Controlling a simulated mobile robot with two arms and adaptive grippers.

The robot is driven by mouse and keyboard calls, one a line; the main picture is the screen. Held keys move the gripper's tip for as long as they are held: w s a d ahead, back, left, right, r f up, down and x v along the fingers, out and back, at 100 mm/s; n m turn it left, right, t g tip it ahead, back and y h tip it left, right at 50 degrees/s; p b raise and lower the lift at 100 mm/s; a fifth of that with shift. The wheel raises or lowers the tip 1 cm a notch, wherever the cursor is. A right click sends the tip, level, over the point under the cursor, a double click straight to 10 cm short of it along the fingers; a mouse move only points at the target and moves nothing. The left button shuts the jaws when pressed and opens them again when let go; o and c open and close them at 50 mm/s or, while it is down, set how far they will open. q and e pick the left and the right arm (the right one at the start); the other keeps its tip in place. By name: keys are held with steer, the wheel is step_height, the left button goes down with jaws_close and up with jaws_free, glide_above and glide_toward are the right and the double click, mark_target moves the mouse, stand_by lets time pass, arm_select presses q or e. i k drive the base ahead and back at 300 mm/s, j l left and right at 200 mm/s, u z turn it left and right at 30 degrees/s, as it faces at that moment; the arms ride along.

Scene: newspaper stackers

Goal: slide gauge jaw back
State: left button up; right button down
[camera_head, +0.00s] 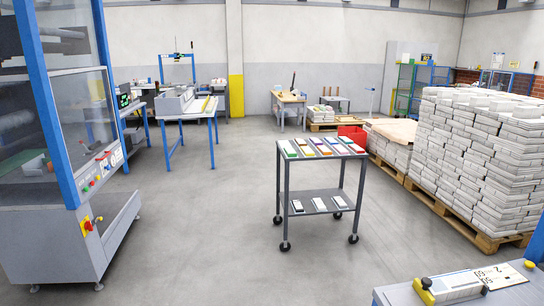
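A gauge-like device (452,286) lies on a grey bench top at the bottom right corner. A small yellow knob (530,264) sits further right. I cannot tell for sure which part is the jaw, or whether it touches anything. Neither of my grippers shows in this view.
A wheeled grey cart (320,205) with coloured and white items on two shelves stands mid-floor. Tall newspaper stacks (480,150) on a wooden pallet (450,215) fill the right. A blue-framed machine (65,170) stands left. The floor between machine and cart is clear.

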mark_target(420, 288)
steer(key=z, duration=0.7)
steer(key=i+z, duration=0.1)
steer(key=z, duration=0.3)
steer(key=j+z, duration=0.1)
steer(key=z, duration=0.35)
steer(key=i+j+z, duration=0.1)
steer(key=z, duration=0.3)
steer(key=j+z, duration=0.15)
steer(key=z, duration=0.25)
steer(key=i+j+z, duration=0.1)
steer(key=z, duration=0.35)
steer(key=j+z, duration=0.15)
steer(key=z, duration=0.25)
steer(key=j+z, duration=0.25)
steer(key=j, duration=0.15)
steer(key=k+j+z, duration=0.2)
steer(key=j, duration=0.2)
steer(key=j+z, duration=0.25)
steer(key=j, duration=0.15)
steer(key=k+j+z, duration=0.2)
steer(key=j, duration=0.15)
steer(key=k+j+z, duration=0.1)
steer(key=j+z, duration=0.15)
steer(key=k+j, duration=0.95)
steer(key=k, duration=0.1)
